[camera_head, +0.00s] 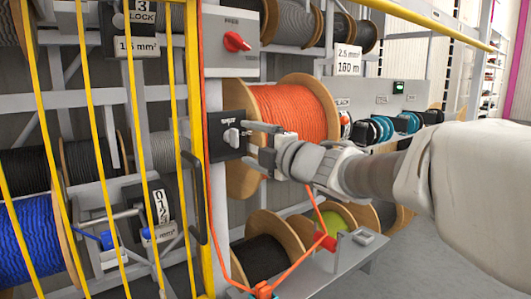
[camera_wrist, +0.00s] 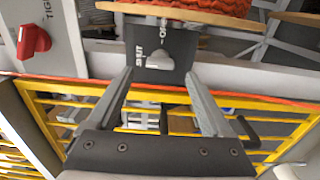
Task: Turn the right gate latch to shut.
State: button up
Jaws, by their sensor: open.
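The gate latch is a grey knob (camera_head: 231,137) on a black plate (camera_head: 216,122) fixed to the grey post beside the yellow gate. The plate carries a white label that appears to read SHUT. In the wrist view the knob (camera_wrist: 160,60) lies between and just beyond my fingertips, with white lettering on the plate (camera_wrist: 180,42) to its left and above it. Which mark the knob points at is hard to tell. My gripper (camera_head: 247,143) is open in front of the plate, one finger on each side of the knob; contact is not clear. It also shows in the wrist view (camera_wrist: 160,80).
A red switch (camera_head: 236,42) on a grey box sits above the latch. An orange cable reel (camera_head: 293,115) stands close behind my gripper. The yellow barred gate (camera_head: 93,120) fills the left. An orange cable (camera_head: 318,215) hangs below, near a grey shelf (camera_head: 335,265).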

jog(key=p+v, duration=0.1)
jog(key=v, duration=1.1)
jog(key=shift+s+p, duration=0.15)
jog(key=shift+p, duration=0.15)
jog(key=shift+d, duration=0.1)
jog(key=s+d+f+m+h, duration=0.1)
jog(key=d+f+m+h, duration=0.2)
jog(key=d+m+h, duration=0.4)
jog(key=s+d+f+m+h, duration=0.25)
jog(key=d+m+h, duration=0.2)
jog(key=m, duration=0.45)
jog(key=s+a+f+m+g+y, duration=0.1)
jog(key=s+a+f+m+g, duration=0.3)
jog(key=s+f+m+g, duration=0.8)
jog(key=s+r+n+t+p, duration=0.2)
jog(key=s+r+n+p, duration=0.1)
jog(key=r+p, duration=0.9)
jog(key=shift+s+a+r+t+p, duration=0.15)
jog(key=shift+s+a+t+p, duration=0.15)
jog(key=shift+p, duration=0.8)
